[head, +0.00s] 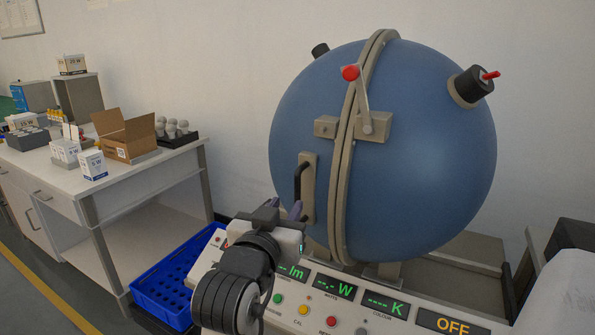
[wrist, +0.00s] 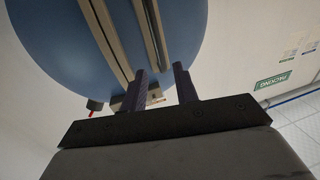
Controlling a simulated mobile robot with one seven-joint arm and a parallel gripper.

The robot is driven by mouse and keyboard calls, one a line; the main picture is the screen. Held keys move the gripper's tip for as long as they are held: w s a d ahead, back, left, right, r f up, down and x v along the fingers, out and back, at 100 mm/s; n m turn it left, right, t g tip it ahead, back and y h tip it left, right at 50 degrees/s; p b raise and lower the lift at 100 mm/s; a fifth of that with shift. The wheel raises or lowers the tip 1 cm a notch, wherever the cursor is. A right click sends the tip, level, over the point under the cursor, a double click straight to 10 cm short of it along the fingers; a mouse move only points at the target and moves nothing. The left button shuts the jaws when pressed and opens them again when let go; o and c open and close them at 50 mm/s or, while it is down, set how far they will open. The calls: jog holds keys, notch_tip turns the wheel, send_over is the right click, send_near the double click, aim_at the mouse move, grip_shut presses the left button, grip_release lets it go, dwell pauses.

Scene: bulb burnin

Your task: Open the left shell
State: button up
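The large blue sphere (head: 420,180) has a beige seam ring (head: 348,150) dividing it into a left shell (head: 300,115) and a right shell. A lever with a red knob (head: 351,73) points upward from the bracket on the right shell; a small block (head: 325,127) sits left of the seam. A black handle (head: 299,180) on a beige plate is on the left shell. My gripper (head: 293,211) is low in front of the left shell, below the handle. In the wrist view its two fingers (wrist: 163,85) are apart, with the sphere behind. I see nothing held between them.
A console (head: 350,300) with displays and buttons lies in front of the sphere. A blue crate (head: 175,275) is left of it. A white bench (head: 130,185) on the left carries an open cardboard box (head: 125,133) and bulbs (head: 172,127).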

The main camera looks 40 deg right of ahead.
aim_at(297, 189)
jog(key=p+x, duration=0.1)
jog(key=x, duration=0.7)
jog(key=shift+w+d+p, duration=0.15)
jog(key=shift+d+p, duration=0.1)
jog(key=shift+p, duration=0.05)
grip_shut()
